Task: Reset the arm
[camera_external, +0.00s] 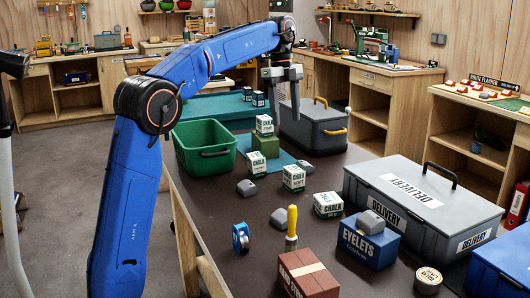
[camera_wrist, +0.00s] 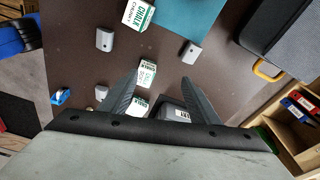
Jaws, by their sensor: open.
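My gripper (camera_external: 283,108) hangs from the blue arm above the dark table, with its fingers pointing down. It is open, with nothing between the fingers. In the wrist view the two grey fingers (camera_wrist: 160,78) stand wide apart, with the table below them. In the external view it is above and beside a white chalk box (camera_external: 264,125), which sits on a green block (camera_external: 266,146).
A green bin (camera_external: 205,136) stands left, and a grey toolbox (camera_external: 318,133) stands behind. A grey delivery case (camera_external: 420,205), blue eyelets box (camera_external: 368,244) and brown box (camera_external: 308,276) crowd the front right. A yellow-handled tool (camera_external: 292,222) and blue roll (camera_external: 240,238) are near the front.

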